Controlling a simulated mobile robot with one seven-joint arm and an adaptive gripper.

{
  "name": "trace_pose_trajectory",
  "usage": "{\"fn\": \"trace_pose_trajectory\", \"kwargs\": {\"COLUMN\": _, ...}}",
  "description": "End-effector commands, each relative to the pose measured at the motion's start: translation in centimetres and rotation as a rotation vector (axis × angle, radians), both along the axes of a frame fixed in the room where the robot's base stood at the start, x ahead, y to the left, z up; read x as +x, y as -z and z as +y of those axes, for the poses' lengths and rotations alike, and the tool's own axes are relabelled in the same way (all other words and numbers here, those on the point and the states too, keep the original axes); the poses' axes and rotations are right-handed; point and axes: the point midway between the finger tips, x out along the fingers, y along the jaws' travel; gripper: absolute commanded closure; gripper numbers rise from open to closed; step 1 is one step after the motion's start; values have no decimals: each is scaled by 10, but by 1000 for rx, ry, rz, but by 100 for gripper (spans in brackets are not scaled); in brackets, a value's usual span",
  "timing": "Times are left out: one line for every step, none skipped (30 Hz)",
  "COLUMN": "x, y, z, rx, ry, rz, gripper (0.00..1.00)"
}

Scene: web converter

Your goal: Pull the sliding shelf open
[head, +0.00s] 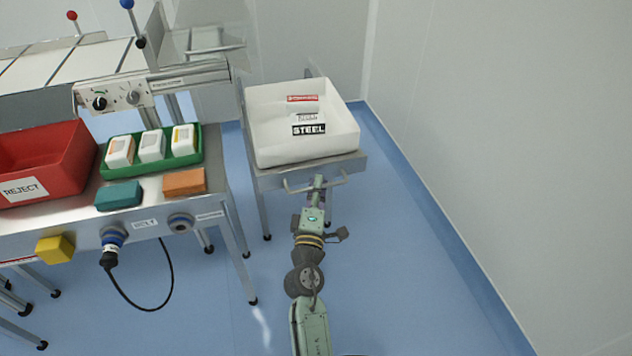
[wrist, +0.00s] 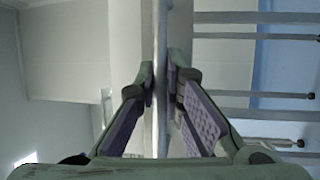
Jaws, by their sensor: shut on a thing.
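The sliding shelf (head: 272,180) is a metal shelf on legs, right of the workbench, with a white bin (head: 260,150) standing on it. A bar handle (head: 298,188) runs along its front edge. My gripper (head: 319,182) is at the handle, right of its middle. In the wrist view the handle (wrist: 160,112) passes between the two fingers of my gripper (wrist: 162,80), which are shut on it. The fingertips are partly hidden in the head view.
The workbench at left holds a red reject bin (head: 60,150), a green tray (head: 150,170) with white packs, and teal and orange blocks. A black cable (head: 140,308) hangs from its front. A white wall (head: 480,130) stands at right. Blue floor (head: 390,290) in front of the shelf is clear.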

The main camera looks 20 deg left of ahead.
Motion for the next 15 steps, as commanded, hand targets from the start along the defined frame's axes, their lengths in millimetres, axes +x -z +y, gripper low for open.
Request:
{"fn": "trace_pose_trajectory", "kwargs": {"x": -1, "y": 0, "z": 0, "rx": -2, "ry": -1, "rz": -1, "gripper": 100}}
{"fn": "trace_pose_trajectory", "kwargs": {"x": -1, "y": -1, "z": 0, "rx": -2, "ry": -1, "rz": -1, "gripper": 100}}
{"fn": "trace_pose_trajectory", "kwargs": {"x": -1, "y": -1, "z": 0, "rx": -2, "ry": -1, "rz": -1, "gripper": 100}}
{"fn": "trace_pose_trajectory", "kwargs": {"x": -1, "y": -1, "z": 0, "rx": -2, "ry": -1, "rz": -1, "gripper": 100}}
{"fn": "trace_pose_trajectory", "kwargs": {"x": -1, "y": -1, "z": 0, "rx": -2, "ry": -1, "rz": -1, "gripper": 100}}
{"fn": "trace_pose_trajectory", "kwargs": {"x": -1, "y": -1, "z": 0, "rx": -2, "ry": -1, "rz": -1, "gripper": 100}}
{"fn": "trace_pose_trajectory", "kwargs": {"x": -1, "y": -1, "z": 0, "rx": -2, "ry": -1, "rz": -1, "gripper": 100}}
{"fn": "trace_pose_trajectory", "kwargs": {"x": -1, "y": -1, "z": 0, "rx": -2, "ry": -1, "rz": -1, "gripper": 100}}
{"fn": "trace_pose_trajectory", "kwargs": {"x": -1, "y": -1, "z": 0, "rx": -2, "ry": -1, "rz": -1, "gripper": 100}}
{"fn": "trace_pose_trajectory", "kwargs": {"x": -1, "y": -1, "z": 0, "rx": -2, "ry": -1, "rz": -1, "gripper": 100}}
{"fn": "trace_pose_trajectory", "kwargs": {"x": -1, "y": -1, "z": 0, "rx": -2, "ry": -1, "rz": -1, "gripper": 90}}
{"fn": "trace_pose_trajectory", "kwargs": {"x": -1, "y": -1, "z": 0, "rx": -2, "ry": -1, "rz": -1, "gripper": 87}}
{"fn": "trace_pose_trajectory", "kwargs": {"x": -1, "y": -1, "z": 0, "rx": -2, "ry": -1, "rz": -1, "gripper": 85}}
{"fn": "trace_pose_trajectory", "kwargs": {"x": -1, "y": -1, "z": 0, "rx": -1, "ry": -1, "rz": -1, "gripper": 83}}
{"fn": "trace_pose_trajectory", "kwargs": {"x": -1, "y": 0, "z": 0, "rx": -1, "ry": 0, "rz": -1, "gripper": 81}}
